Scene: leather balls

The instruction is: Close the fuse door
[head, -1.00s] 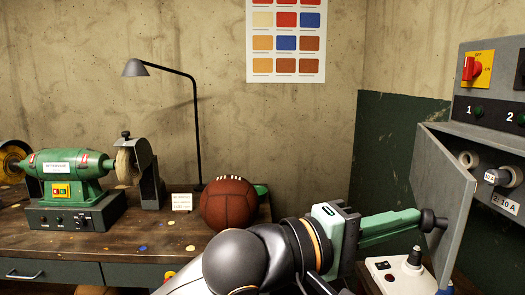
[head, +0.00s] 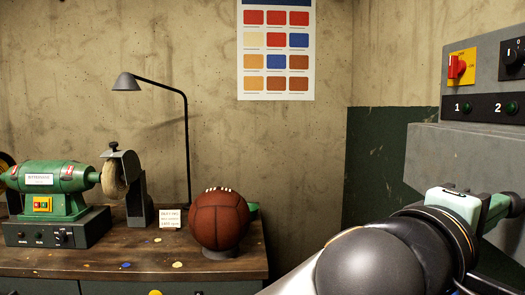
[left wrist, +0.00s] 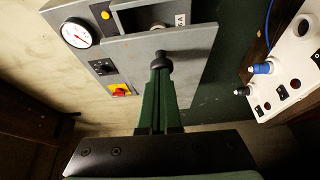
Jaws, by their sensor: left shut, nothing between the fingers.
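The fuse door (head: 435,160) is a plain grey panel on the grey cabinet at the right of the head view. It also shows in the left wrist view (left wrist: 195,75), standing partly open, with a gap into the fuse compartment (left wrist: 150,15) and part of a white label visible. My left gripper (head: 517,204) is shut and empty, at the door's outer face. In the left wrist view its dark fingertips (left wrist: 160,62) are against or very near the door; I cannot tell if they touch. My right gripper is not in view.
The cabinet carries a red-and-yellow switch (head: 461,67) and a round gauge (left wrist: 77,33). A white switch box (left wrist: 290,60) with a blue knob is at right in the wrist view. A workbench (head: 150,250) holds a ball (head: 218,220), a lamp (head: 187,140) and a green grinder (head: 60,190).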

